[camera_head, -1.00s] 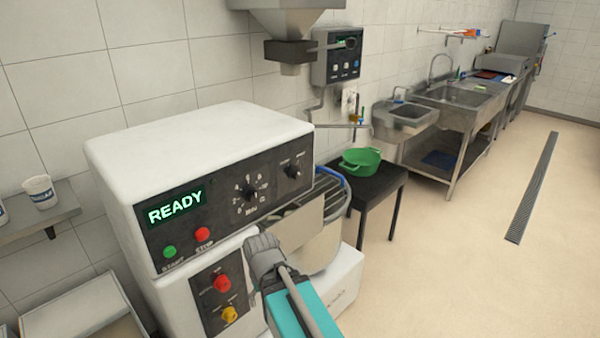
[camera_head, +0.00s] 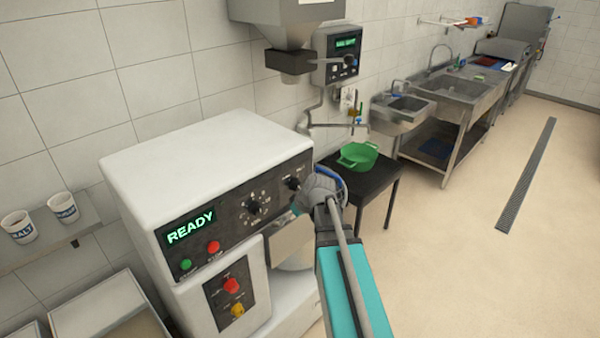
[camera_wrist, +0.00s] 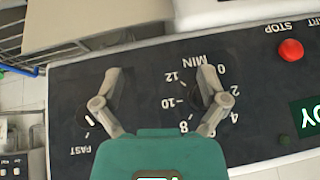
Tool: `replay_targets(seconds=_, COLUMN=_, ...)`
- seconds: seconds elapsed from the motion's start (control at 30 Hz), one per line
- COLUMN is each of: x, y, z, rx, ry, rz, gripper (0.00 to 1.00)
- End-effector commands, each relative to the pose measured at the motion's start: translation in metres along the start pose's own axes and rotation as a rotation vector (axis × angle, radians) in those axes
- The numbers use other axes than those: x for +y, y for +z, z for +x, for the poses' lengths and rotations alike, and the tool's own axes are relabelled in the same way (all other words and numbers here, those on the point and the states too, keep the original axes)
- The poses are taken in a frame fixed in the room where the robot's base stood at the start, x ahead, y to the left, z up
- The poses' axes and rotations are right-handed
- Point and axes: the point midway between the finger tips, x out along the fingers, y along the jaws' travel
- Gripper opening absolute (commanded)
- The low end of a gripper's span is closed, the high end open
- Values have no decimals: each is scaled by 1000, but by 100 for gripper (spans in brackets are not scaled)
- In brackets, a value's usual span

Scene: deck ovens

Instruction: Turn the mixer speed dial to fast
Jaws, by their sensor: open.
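The mixer (camera_head: 200,150) is a white machine with a black control panel showing READY in green. The speed dial (camera_head: 292,184) is a dark knob at the panel's right end. In the wrist view the panel appears upside down, and the speed dial (camera_wrist: 86,118) is at the left, beside the word FAST, partly behind a finger. Its exact setting is unclear. The MIN timer dial (camera_head: 253,207) is further left on the panel; in the wrist view one finger overlaps it. My gripper (camera_wrist: 160,73) is open and empty, fingers spread in front of the panel between the two dials.
Red stop (camera_head: 213,247) and green start (camera_head: 186,264) buttons are on the panel's left. A red knob (camera_head: 232,285) and a yellow knob (camera_head: 237,310) are below. Open floor lies to the right.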

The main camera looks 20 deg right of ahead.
Motion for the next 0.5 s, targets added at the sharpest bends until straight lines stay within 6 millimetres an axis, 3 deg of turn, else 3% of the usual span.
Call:
replay_targets(seconds=0.03, x=14, y=-16, z=-22, rx=33, ry=6, rz=-9, gripper=93)
replay_targets(seconds=0.2, x=54, y=-41, z=-62, rx=140, ry=35, rz=-57, gripper=93)
replay_targets(seconds=0.5, x=99, y=-61, z=-106, rx=249, ry=86, rz=-110, gripper=93)
